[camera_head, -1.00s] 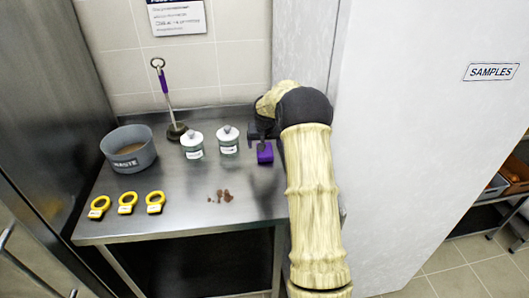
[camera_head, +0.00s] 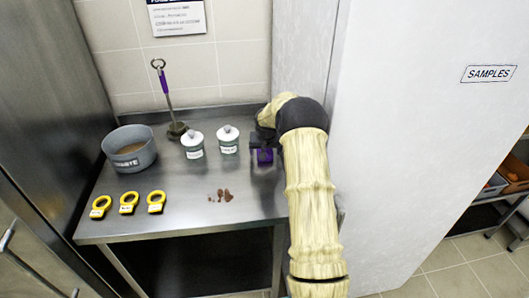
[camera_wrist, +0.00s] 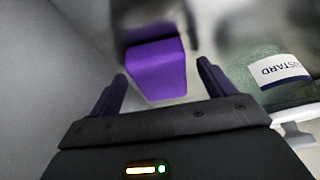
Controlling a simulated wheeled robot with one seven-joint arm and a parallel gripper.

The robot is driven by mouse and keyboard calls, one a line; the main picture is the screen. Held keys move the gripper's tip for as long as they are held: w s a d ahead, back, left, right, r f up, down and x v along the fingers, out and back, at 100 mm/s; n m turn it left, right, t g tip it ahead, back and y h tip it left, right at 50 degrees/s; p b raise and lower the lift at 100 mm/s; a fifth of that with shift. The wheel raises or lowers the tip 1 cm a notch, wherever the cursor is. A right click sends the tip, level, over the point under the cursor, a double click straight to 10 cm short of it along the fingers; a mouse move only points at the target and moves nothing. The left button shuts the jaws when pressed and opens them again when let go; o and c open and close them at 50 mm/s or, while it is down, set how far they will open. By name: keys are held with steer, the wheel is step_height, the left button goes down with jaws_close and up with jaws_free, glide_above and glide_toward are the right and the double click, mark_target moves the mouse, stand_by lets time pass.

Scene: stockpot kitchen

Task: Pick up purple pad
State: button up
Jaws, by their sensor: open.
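The purple pad (camera_wrist: 157,70) is a small block that lies straight ahead between my gripper's fingers in the wrist view. A blurred grey metallic part shows at its far end. In the head view the purple pad (camera_head: 265,156) is at the right side of the steel table, partly covered by my gripper. My gripper (camera_wrist: 157,82) is open, with one purple-tipped finger on each side of the pad. Whether either finger touches the pad cannot be told. In the head view my gripper (camera_head: 262,145) is low over the table near the wall panel.
Two lidded white jars (camera_head: 228,140) (camera_head: 193,145) stand left of the pad; one labelled jar (camera_wrist: 280,70) is close at my gripper's right. A pale wall stands right.

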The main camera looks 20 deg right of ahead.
steer(key=c, duration=1.1)
steer(key=shift+o, duration=0.2)
steer(key=shift+r, duration=0.1)
step_height(320, 180, up, 28)
steer(key=p, duration=0.1)
